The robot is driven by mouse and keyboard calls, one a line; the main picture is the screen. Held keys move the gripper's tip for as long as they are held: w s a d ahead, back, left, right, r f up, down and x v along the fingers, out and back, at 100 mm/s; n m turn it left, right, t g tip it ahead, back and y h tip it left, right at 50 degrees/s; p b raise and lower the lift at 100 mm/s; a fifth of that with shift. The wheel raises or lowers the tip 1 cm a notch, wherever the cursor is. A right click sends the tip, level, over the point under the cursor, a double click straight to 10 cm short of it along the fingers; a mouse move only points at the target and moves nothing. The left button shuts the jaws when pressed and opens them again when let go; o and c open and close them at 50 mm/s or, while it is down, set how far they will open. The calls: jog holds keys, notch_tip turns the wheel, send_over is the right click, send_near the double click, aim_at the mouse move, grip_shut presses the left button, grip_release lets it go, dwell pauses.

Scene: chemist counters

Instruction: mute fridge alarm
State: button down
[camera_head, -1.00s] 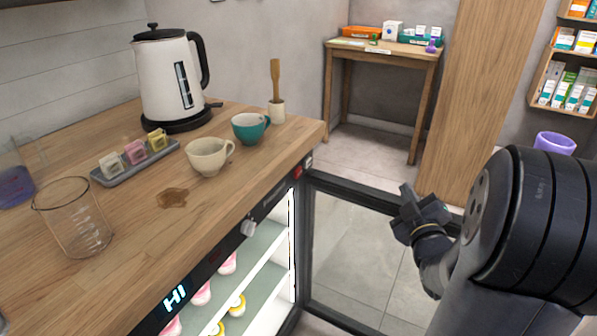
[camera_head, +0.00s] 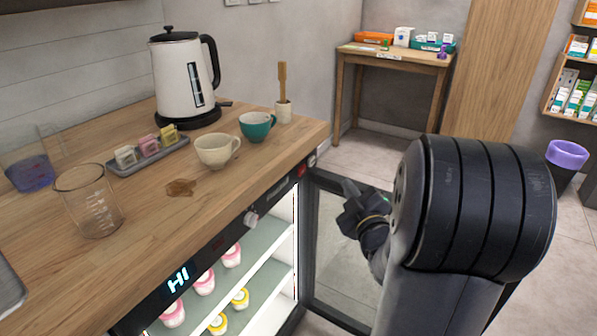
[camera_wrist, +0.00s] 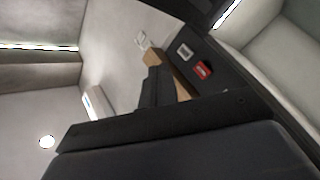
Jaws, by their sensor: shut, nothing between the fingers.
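The fridge (camera_head: 215,258) is under the wooden counter, and its dark front panel shows a lit "HI" display (camera_head: 178,280). A light knob (camera_head: 250,219) sits midway along the panel. A red button (camera_head: 300,171) and a small pale switch (camera_head: 311,160) are at its right end. In the wrist view the red button (camera_wrist: 203,69) and pale switch (camera_wrist: 184,52) lie just beyond my gripper (camera_wrist: 154,82). My gripper (camera_head: 350,188) is shut and empty, right of the panel's end and apparently apart from the button. The glass fridge door (camera_head: 325,240) stands open, partly behind my arm.
On the counter (camera_head: 130,220) are a kettle (camera_head: 182,80), a cream cup (camera_head: 217,151), a teal cup (camera_head: 257,126), a beaker (camera_head: 90,200) and a brown spill (camera_head: 181,187). Pots and cups stand inside the lit fridge. A small table (camera_head: 395,58) is at the back.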

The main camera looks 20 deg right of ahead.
aim_at(302, 170)
jog(key=shift+w, duration=0.1)
jog(key=w+a, duration=0.5)
jog(key=w, duration=0.1)
jog(key=shift+w+a, duration=0.2)
jog(key=shift+w, duration=0.2)
jog(key=shift+b, duration=0.3)
dwell(1.7)
jog(key=shift+w+a+b, duration=0.25)
jog(key=shift+w+b, duration=0.1)
jog(key=shift+w+a+b, duration=0.3)
jog(key=shift+w+b, duration=0.05)
dwell(0.7)
dwell(0.3)
jog(key=shift+s+d, duration=0.55)
jog(key=shift+s, duration=0.15)
